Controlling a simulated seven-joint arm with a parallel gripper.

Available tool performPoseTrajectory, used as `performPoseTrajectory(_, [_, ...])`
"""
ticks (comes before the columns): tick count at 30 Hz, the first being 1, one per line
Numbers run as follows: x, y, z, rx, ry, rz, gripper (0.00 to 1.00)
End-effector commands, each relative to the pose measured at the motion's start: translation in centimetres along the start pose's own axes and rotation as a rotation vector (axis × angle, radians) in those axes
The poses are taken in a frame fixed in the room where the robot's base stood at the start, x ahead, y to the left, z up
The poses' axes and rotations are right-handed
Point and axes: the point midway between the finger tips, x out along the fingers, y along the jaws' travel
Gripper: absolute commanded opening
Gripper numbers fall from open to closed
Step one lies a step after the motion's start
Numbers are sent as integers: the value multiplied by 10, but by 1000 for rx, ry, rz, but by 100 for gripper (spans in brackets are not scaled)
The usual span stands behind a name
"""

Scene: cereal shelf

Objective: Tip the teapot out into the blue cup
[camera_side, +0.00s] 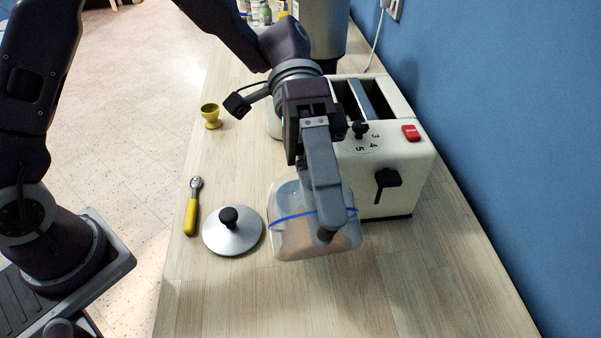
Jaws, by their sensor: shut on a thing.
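My gripper (326,232) points down in front of the toaster and is shut on a clear container (290,238) with a blue line around it and tan contents. One finger lies across the container's near side; the other finger is hidden. The container looks close to the counter, but I cannot tell whether it touches it. I cannot make out a teapot or a blue cup in this view.
A cream toaster (410,165) stands close on the right, by the blue wall. A silver lid (233,238), a yellow-handled ratchet (191,215) and a yellow egg cup (211,116) are on the left. A metal canister (325,25) stands behind. The front counter (300,300) is clear.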

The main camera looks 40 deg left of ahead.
Motion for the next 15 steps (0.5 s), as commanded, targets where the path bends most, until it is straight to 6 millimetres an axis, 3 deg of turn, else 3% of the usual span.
performPoseTrajectory(15, [-14,6,0,-1,1,92,0])
